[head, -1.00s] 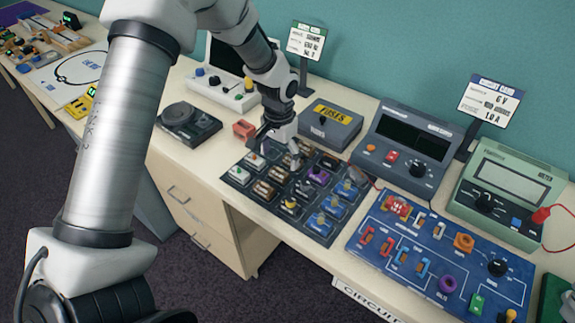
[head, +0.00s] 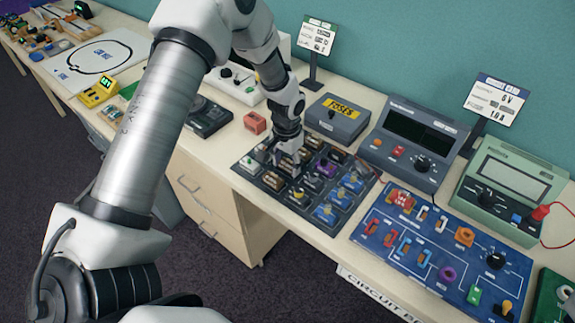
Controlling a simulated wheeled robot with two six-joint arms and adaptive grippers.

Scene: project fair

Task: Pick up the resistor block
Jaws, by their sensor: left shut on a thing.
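A dark parts tray (head: 330,228) lies on the table, with rows of small component blocks in it. My left gripper (head: 287,161) points down over the tray's back left part. It is shut on a small brown-and-tan block (head: 284,167), which looks like the resistor block. The fingers hide much of it, and I cannot tell whether it is clear of its compartment. Similar brown-and-tan blocks (head: 272,181) sit beside it in the tray. My right gripper is not in view.
A blue circuit board (head: 385,259) lies right of the tray. Behind stand a grey fuse box (head: 348,127), a grey meter (head: 377,150) and a green meter (head: 472,190). A red block (head: 255,122) sits behind the tray's left end. The table's front edge is close to the tray.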

